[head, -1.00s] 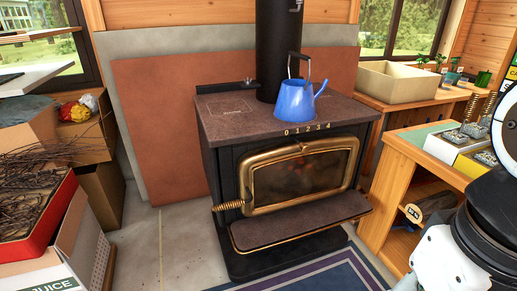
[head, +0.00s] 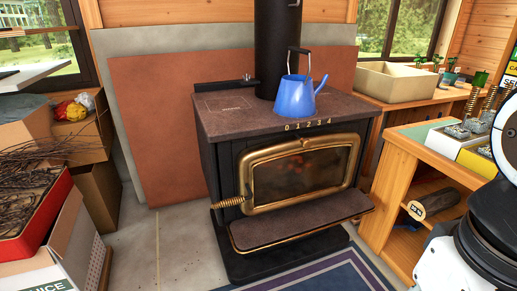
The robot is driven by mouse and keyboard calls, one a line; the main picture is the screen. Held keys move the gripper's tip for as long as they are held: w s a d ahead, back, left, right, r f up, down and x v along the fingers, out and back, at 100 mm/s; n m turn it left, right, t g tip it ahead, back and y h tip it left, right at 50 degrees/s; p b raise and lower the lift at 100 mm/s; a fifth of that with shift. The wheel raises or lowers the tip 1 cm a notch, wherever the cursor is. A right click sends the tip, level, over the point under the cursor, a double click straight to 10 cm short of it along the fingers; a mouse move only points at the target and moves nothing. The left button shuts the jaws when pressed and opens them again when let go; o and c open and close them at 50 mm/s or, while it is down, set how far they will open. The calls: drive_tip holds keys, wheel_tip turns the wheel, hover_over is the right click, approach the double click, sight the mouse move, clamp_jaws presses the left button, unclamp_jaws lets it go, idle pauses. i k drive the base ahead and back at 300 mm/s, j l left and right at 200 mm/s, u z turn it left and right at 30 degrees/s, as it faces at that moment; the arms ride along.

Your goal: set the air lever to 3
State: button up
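The black wood stove (head: 228,160) stands in the middle of the head view, with a brass-framed glass door (head: 300,177). A row of numbers 0 to 4 (head: 308,124) runs along the front edge of its top. I cannot clearly make out the air lever or its setting near these numbers. A coiled brass handle (head: 228,203) sticks out at the door's lower left. My gripper is out of view; only white and black parts of my arm show at the right edge.
A blue kettle (head: 295,102) sits on the stove top. Boxes and a red crate of sticks (head: 38,222) fill the left. Floor (head: 165,245) is bare left of the stove.

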sight(306, 144)
drive_tip(key=j+z, duration=0.25)
drive_tip(key=j, duration=0.55)
drive_tip(key=j+z, duration=0.25)
drive_tip(key=j, duration=0.6)
drive_tip(key=k, duration=0.05)
